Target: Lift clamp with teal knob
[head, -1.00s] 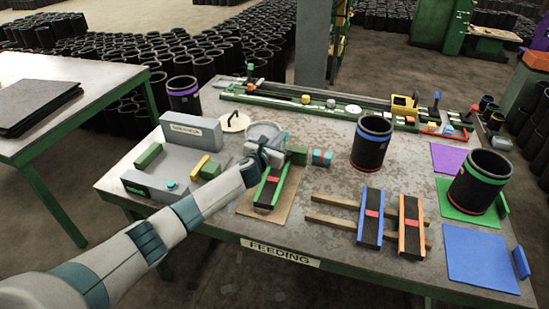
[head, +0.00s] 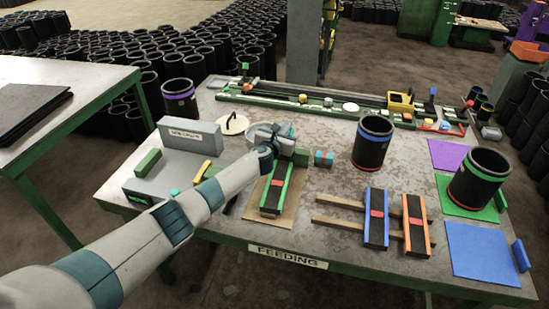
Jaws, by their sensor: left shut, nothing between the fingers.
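A small teal knob (head: 175,192) shows on the low grey fixture (head: 150,180) at the table's left, just beyond my left forearm. A short yellow bar (head: 201,172) stands beside it. My forearm hides part of this fixture, so the clamp's full shape cannot be told. My left gripper (head: 283,132) is shut and empty. It is over the table near the far end of the green-edged black strip (head: 276,187), right of the teal knob. My right gripper is not in view.
A grey box (head: 190,135) stands behind the fixture. Black sleeves (head: 372,142) (head: 480,178) stand farther right.

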